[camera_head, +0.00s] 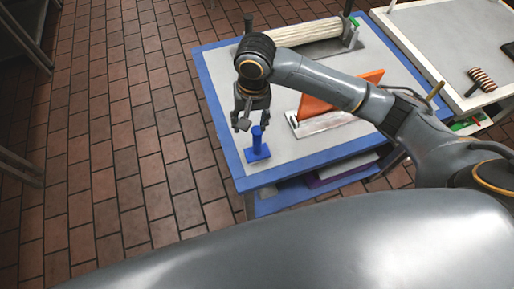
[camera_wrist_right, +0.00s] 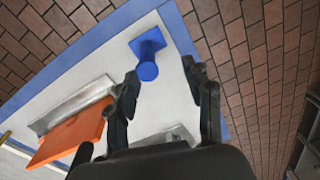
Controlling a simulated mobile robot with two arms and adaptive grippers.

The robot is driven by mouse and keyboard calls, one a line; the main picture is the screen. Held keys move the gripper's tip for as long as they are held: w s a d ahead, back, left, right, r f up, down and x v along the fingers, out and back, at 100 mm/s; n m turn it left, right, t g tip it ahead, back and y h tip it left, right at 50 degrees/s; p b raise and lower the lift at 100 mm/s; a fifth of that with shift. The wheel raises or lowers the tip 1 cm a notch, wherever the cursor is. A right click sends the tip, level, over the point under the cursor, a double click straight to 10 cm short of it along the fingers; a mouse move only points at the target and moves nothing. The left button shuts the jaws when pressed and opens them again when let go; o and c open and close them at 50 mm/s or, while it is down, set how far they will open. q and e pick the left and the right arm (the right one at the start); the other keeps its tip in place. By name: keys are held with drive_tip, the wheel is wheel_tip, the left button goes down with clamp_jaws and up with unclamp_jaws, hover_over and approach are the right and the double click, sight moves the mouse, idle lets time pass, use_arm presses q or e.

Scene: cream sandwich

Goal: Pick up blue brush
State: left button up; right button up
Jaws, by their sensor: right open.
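The blue brush (camera_head: 257,146) stands upright on its flat blue base near the left front corner of the blue-edged table (camera_head: 232,148). In the right wrist view the brush (camera_wrist_right: 148,62) shows beyond the fingertips, between the two finger lines but closer to the left finger. My right gripper (camera_head: 249,118) is open and points down just above and behind the brush. Its open fingers (camera_wrist_right: 163,82) also show in the right wrist view, with nothing held between them. My left gripper is not in view.
An orange board (camera_head: 342,92) stands in a metal holder (camera_head: 322,123) right of the brush. A pale ridged roll (camera_head: 308,31) lies at the table's back. A second table (camera_head: 436,45) with a striped object (camera_head: 482,79) is at right. Brick floor is open at left.

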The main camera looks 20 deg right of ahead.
sight(257, 140)
drive_tip(key=shift+w+d+r+m+h, duration=0.2)
drive_tip(key=shift+w+d+r+m, duration=0.15)
drive_tip(key=shift+d, duration=0.2)
drive_tip(key=shift+w+d+r+m+h, duration=0.25)
drive_tip(key=shift+w+d+r, duration=0.1)
drive_tip(key=shift+d, duration=0.15)
drive_tip(key=shift+d+f, duration=0.1)
drive_tip(key=shift+f, duration=0.1)
wheel_tip(257, 140, down, 8)
drive_tip(key=shift+r+p, duration=0.1)
drive_tip(key=shift+p, duration=0.5)
drive_tip(key=shift+s+f+p, duration=0.1)
drive_tip(key=shift+f+p, duration=0.25)
drive_tip(key=shift+f, duration=0.15)
wheel_tip(257, 140, down, 4)
drive_tip(key=shift+s+r+p, duration=0.1)
drive_tip(key=shift+r+p, duration=0.05)
drive_tip(key=shift+p, duration=0.4)
drive_tip(key=shift+f, duration=0.35)
drive_tip(key=shift+c, duration=0.5)
clamp_jaws()
